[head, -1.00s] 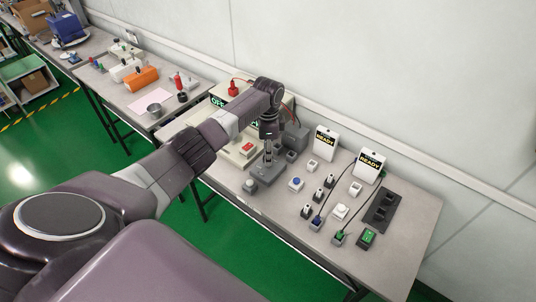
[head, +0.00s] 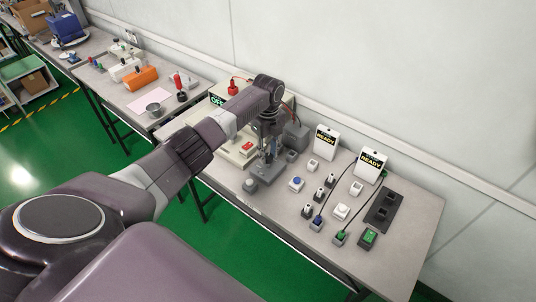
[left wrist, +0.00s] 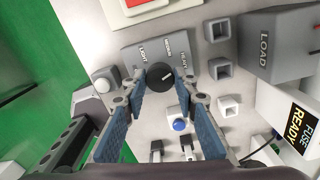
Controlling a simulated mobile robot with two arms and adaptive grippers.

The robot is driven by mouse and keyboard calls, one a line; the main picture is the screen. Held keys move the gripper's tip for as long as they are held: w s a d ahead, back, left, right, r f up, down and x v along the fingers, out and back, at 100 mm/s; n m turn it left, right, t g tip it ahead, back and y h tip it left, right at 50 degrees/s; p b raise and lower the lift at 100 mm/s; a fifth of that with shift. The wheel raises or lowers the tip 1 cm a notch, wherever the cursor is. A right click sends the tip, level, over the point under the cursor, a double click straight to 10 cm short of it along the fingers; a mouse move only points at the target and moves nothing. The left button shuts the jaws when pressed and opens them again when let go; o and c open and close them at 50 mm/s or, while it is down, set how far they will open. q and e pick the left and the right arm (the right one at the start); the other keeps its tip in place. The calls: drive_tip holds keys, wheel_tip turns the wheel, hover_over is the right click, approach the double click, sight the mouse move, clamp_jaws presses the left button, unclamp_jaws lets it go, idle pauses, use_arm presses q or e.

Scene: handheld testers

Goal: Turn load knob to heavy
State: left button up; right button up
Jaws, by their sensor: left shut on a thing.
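The load knob (left wrist: 160,76) is a round black dial on a grey panel (left wrist: 133,66) with LIGHT at its left, MEDIUM above and HEAVY at its right in the left wrist view. A short pale mark on the knob lies toward the right, on the HEAVY side; its exact setting is too small to tell. My left gripper (left wrist: 160,88), with blue pads, is shut on the knob from both sides. In the head view my left gripper (head: 268,154) points down over the grey panel base (head: 267,175), and the knob is hidden. My right gripper is out of view.
A grey LOAD box (left wrist: 267,47) stands beside the panel. A blue button (left wrist: 179,125) and small square sockets are close by. READY signs (head: 325,143), cabled plugs and a green switch (head: 368,238) are to the right on the table (head: 405,245).

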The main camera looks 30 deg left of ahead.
sight(269, 156)
use_arm(q)
drive_tip(key=shift+w+r+m+b, duration=0.15)
drive_tip(key=shift+m+b, duration=0.2)
drive_tip(key=shift+m, duration=1.65)
drive_tip(key=o, duration=1.1)
drive_tip(key=shift+o, duration=0.2)
wheel_tip(269, 156, up, 12)
drive_tip(key=shift+d+f, duration=0.1)
drive_tip(key=shift+f, duration=0.1)
